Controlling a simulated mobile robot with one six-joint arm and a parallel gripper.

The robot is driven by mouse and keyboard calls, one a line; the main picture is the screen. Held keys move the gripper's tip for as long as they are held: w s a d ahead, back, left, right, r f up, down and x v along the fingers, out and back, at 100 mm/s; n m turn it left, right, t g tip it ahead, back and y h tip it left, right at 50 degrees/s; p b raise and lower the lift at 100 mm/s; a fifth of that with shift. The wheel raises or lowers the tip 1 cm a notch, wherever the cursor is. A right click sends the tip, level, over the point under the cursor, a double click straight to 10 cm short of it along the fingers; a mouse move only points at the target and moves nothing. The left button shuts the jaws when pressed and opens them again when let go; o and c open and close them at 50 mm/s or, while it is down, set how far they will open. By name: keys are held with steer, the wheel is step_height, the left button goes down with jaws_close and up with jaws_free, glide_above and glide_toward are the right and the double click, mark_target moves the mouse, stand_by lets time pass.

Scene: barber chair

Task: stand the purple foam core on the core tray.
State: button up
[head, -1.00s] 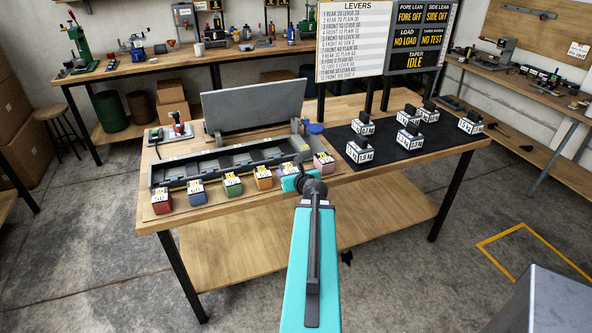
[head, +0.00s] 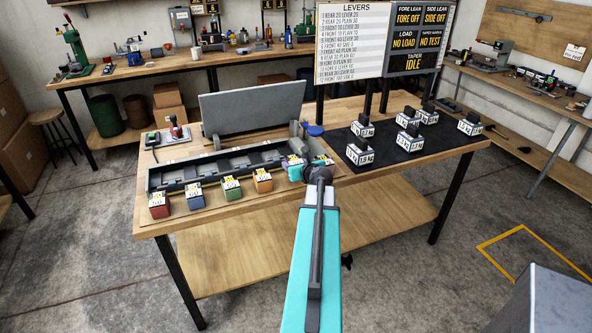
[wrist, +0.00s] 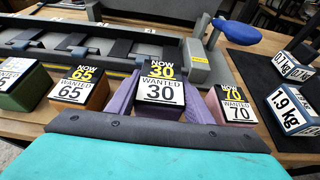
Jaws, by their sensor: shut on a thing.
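The purple foam core (wrist: 160,98) is in the middle of the wrist view, with a tag reading NOW 30, WANTED 30. My gripper (head: 299,172) is shut on it at the right end of the row of cores. In the head view the purple core (head: 290,161) shows just left of the gripper, partly covered. The core tray (head: 214,199) appears to be the thin board under the row, in front of the long grey fixture. Whether the purple core's underside touches it is hidden.
Orange (head: 263,181), green (head: 232,188), blue (head: 195,197) and red (head: 159,206) cores stand left of it. A pink core (wrist: 236,110) is close on its right. The long fixture (head: 150,182) lies behind. Labelled weights stand on a black mat (head: 385,160) at right.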

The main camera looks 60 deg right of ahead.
steer(key=shift+d, duration=0.1)
steer(key=shift+w+d, duration=0.2)
steer(key=shift+d, duration=0.3)
steer(key=shift+d+f+b, duration=0.1)
steer(key=shift+f+b, duration=0.3)
steer(key=shift+b, duration=0.1)
steer(key=shift+f+b, duration=0.75)
steer(key=shift+b, duration=0.05)
steer(key=shift+f+b, duration=0.65)
steer(key=shift+b, duration=0.05)
steer(key=shift+f, duration=0.1)
steer(key=o, duration=1.1)
